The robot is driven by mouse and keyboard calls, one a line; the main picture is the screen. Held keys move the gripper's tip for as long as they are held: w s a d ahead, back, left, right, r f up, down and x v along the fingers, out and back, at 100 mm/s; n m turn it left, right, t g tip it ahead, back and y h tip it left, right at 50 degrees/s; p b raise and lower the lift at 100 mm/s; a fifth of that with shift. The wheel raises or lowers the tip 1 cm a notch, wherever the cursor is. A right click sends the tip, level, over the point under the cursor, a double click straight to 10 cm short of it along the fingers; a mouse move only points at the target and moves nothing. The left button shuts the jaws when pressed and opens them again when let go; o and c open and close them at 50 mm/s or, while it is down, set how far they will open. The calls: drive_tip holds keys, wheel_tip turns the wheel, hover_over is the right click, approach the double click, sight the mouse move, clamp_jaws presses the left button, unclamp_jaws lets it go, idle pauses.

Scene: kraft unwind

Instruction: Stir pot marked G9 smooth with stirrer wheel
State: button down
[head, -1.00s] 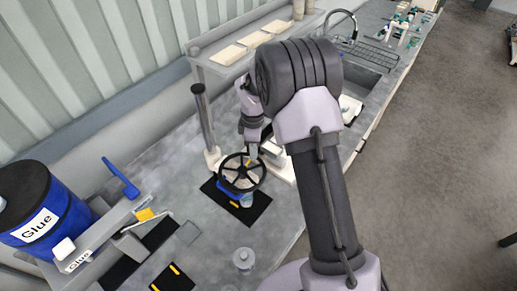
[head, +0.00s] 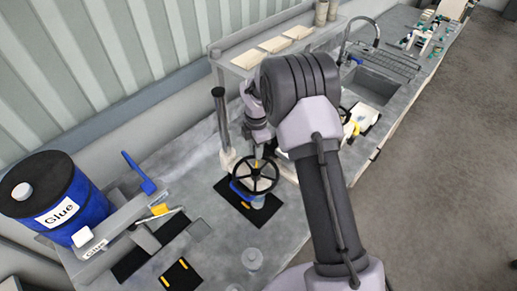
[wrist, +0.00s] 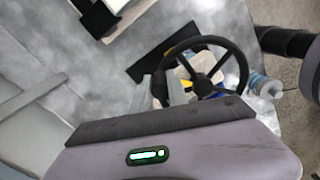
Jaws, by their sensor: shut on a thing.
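The stirrer wheel (head: 273,183) is a black spoked ring on top of a small pot with blue parts (head: 238,191), standing on a black mat (head: 248,214). I cannot read a G9 mark. My gripper (head: 257,163) reaches down to the far side of the wheel and is shut on it. In the wrist view the wheel (wrist: 240,57) is large, with my gripper's fingers (wrist: 170,88) at its left edge and a yellow part beside them. My fingers hide the exact grip point, and the wheel hides most of the pot's inside.
A blue glue drum (head: 62,196) stands at the left, near a blue-handled lever (head: 138,172). A dark post (head: 222,118) rises behind the mat. A shelf (head: 270,52) and sink (head: 372,87) lie farther back. A clear jar (head: 252,259) stands in front.

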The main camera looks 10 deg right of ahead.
idle(0.4)
drive_tip(key=c, duration=1.3)
unclamp_jaws()
drive_tip(key=shift+a, duration=0.1)
wheel_tip(320, 180, up, 18)
drive_tip(key=shift+f+p, duration=0.25)
drive_tip(key=shift+p, duration=0.15)
wheel_tip(320, 180, down, 16)
drive_tip(key=n+b, duration=0.2)
drive_tip(key=n, duration=0.1)
drive_tip(key=shift+f+n, duration=0.25)
drive_tip(key=shift+n, duration=0.05)
